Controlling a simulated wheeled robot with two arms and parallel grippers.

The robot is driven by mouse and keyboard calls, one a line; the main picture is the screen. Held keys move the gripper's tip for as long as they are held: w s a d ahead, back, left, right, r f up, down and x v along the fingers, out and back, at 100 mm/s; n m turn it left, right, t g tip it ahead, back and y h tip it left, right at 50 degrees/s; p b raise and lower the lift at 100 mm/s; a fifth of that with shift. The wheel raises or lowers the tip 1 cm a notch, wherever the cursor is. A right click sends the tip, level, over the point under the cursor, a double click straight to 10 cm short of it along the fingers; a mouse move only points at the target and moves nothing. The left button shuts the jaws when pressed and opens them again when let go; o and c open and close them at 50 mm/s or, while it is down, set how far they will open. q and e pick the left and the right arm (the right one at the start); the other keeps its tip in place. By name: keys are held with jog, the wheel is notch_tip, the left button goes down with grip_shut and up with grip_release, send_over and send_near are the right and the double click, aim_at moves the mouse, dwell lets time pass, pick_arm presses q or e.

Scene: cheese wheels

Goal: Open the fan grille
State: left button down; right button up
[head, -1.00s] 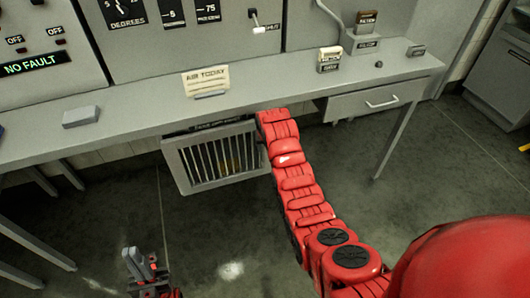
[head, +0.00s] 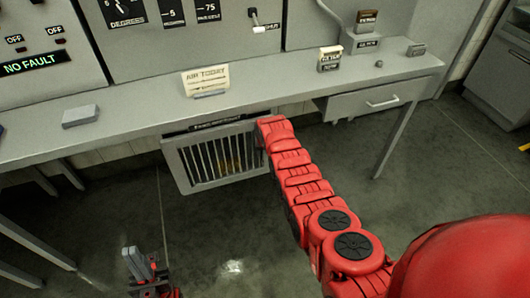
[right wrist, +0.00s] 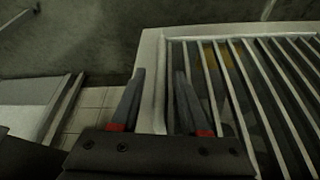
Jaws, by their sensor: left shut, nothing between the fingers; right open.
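The fan grille (head: 177,171) is a pale grey frame with upright bars below the desk in the head view. Something yellowish shows dimly behind its bars. In the right wrist view the grille frame (right wrist: 150,50) runs down between the fingertips of my right gripper (right wrist: 160,76) as seen in the picture, with the bars to the right. That gripper is open; I cannot tell whether a finger touches the frame. In the head view my right arm reaches the grille's right edge and its gripper is hidden. My left gripper (head: 140,262) is shut and empty, low at the left, apart from the grille.
The grey desk (head: 130,122) overhangs the grille. A drawer (head: 375,101) and a desk leg (head: 395,140) stand to the right. The floor (head: 120,215) in front of the grille is mostly clear.

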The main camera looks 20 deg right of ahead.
grip_shut()
dwell(1.4)
